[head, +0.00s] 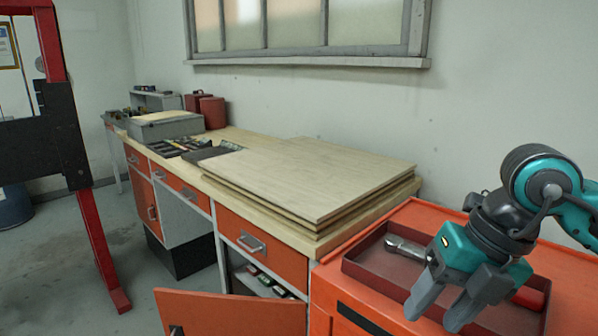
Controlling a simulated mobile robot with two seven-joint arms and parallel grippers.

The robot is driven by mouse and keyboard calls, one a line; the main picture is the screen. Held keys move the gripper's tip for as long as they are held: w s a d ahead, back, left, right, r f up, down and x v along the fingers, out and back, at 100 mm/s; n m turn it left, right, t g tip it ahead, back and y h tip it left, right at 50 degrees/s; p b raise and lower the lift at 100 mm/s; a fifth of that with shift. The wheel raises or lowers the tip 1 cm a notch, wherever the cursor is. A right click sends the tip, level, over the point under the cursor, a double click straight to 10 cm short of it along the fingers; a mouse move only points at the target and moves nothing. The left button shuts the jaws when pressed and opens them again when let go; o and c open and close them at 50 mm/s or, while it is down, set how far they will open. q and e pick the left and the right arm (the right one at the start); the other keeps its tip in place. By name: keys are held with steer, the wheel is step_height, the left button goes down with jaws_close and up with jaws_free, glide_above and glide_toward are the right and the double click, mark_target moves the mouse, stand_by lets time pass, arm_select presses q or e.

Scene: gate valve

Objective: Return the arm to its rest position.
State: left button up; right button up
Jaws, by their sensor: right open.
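My right arm comes in from the right edge in teal and dark grey. Its gripper (440,312) is open, with the two grey fingers pointing down and a gap between them. It hangs over the front part of a dark red tray (375,272) on an orange cabinet top (425,218). Nothing shows between the fingers. The gripper and wrist hide part of the tray. My left gripper is out of view. No gate valve can be made out in this view.
A metal tool (405,248) lies in the tray, and a red piece (528,298) shows at its right. A workbench (300,240) with stacked boards (310,175) stands left of the cabinet. An orange door (230,312) stands open low in front. A red frame (98,240) stands at left.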

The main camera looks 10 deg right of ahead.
steer(key=s+a+r+g+y, duration=0.2)
steer(key=s+a+g+y, duration=0.1)
steer(key=a+y, duration=1.2)
steer(key=w+d+f+m+t+h, duration=0.1)
steer(key=w+d+f+m+t, duration=0.2)
steer(key=m+t, duration=0.6)
steer(key=w+f+m+t+h, duration=0.1)
steer(key=w+f+m+t, duration=0.1)
steer(key=w+m+t, duration=0.45)
steer(key=s+d+f+m+t+h, duration=0.2)
steer(key=d+f+m+t+h, duration=0.25)
steer(key=f+m+h, duration=0.55)
steer(key=s+d+f+m+g+h, duration=0.2)
steer(key=s+f, duration=0.3)
steer(key=f, duration=0.5)
steer(key=s+d+f+m+g+h, duration=0.1)
steer(key=s+f+m+g+h, duration=0.1)
steer(key=s+f+g, duration=0.3)
step_height(320, 180, down, 5)
steer(key=shift+s+d+r+m+g+h, duration=0.1)
steer(key=shift+s+d+m+g+h, duration=0.25)
steer(key=shift+s+m, duration=0.25)
steer(key=shift+w, duration=0.1)
steer(key=shift+c, duration=0.2)
